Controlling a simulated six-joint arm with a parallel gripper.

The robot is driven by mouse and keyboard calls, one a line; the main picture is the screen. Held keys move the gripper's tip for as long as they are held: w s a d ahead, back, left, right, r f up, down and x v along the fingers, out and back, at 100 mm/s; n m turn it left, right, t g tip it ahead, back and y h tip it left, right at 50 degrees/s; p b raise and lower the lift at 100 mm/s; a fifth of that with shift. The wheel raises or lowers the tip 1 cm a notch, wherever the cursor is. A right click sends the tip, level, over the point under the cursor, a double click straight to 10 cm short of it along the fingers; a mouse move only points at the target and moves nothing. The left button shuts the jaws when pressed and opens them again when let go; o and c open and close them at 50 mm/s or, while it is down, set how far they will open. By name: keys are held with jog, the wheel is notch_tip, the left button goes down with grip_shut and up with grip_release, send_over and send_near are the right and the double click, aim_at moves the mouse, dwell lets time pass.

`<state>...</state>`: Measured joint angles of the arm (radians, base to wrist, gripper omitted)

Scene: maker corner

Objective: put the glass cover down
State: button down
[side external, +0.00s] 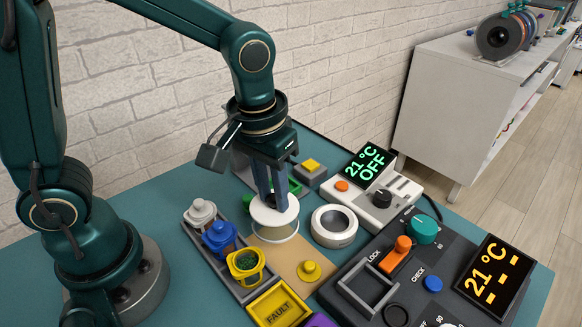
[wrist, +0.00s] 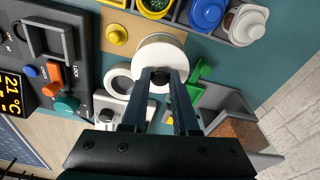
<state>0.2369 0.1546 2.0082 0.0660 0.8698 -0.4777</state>
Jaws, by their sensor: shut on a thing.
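The glass cover (side external: 274,228) is a short clear cylinder with a white disc top and a dark knob. My gripper (side external: 273,200) is above it, shut on the knob. In the wrist view the white top (wrist: 160,55) shows between the fingertips (wrist: 160,78). The cover looks upright, over or just above a tan board (side external: 290,264); I cannot tell whether its lower rim touches. A white ring (side external: 317,226) stands close to its right in the side view, apart from it. The cover hides part of the board.
A grey tray (side external: 222,270) with white, blue and yellow jars is at left. A yellow knobbed piece (side external: 309,271) lies on the board. A yellow FAULT bin (side external: 278,304), a dark control panel (side external: 440,268) and a white display unit (side external: 378,200) crowd the front and right.

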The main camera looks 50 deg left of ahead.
aim_at(274, 207)
jog(key=shift+d+f, duration=0.1)
jog(key=shift+f, duration=1.95)
jog(key=shift+f, duration=0.15)
jog(key=c, duration=0.7)
grip_release()
notch_tip(274, 207, up, 11)
jog(key=s, duration=0.1)
jog(key=shift+s+a+m+t, duration=0.4)
jog(key=shift+s+a+t, duration=0.4)
jog(key=shift+s, duration=0.4)
jog(key=shift+s+a+m+t, duration=0.4)
jog(key=shift+s+a+t, duration=0.2)
jog(key=shift+s+a, duration=0.45)
jog(key=shift+s+a+m+t, duration=0.4)
jog(key=shift+s+a+t, duration=0.3)
jog(key=shift+s, duration=0.65)
